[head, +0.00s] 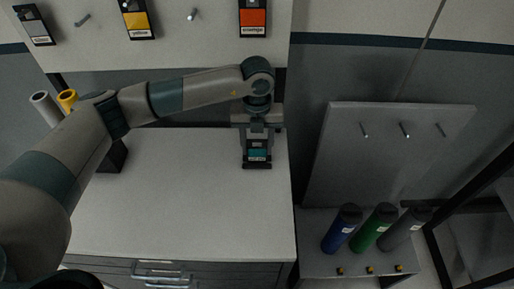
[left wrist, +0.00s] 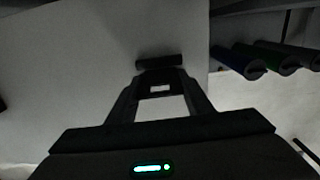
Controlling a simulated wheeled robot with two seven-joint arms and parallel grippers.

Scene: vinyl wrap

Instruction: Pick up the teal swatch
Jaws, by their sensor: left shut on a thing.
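The teal swatch (head: 257,153) is a dark card with a teal patch and a label strip at its lower end. It hangs below my left gripper (head: 258,134) over the right part of the grey worktop, and the gripper is shut on its upper part. In the left wrist view my left gripper (left wrist: 160,92) closes on the swatch, whose dark end (left wrist: 158,60) shows past the fingertips. I cannot tell whether the swatch's lower end touches the worktop. My right gripper is not in view.
The worktop (head: 190,210) is largely clear. On the wall board, yellow (head: 137,24) and orange (head: 253,18) swatches and another card (head: 32,25) hang, with bare pegs (head: 193,14) between. At right stand blue (head: 341,229), green (head: 373,227) and grey (head: 404,229) rolls below a pegged panel (head: 390,165).

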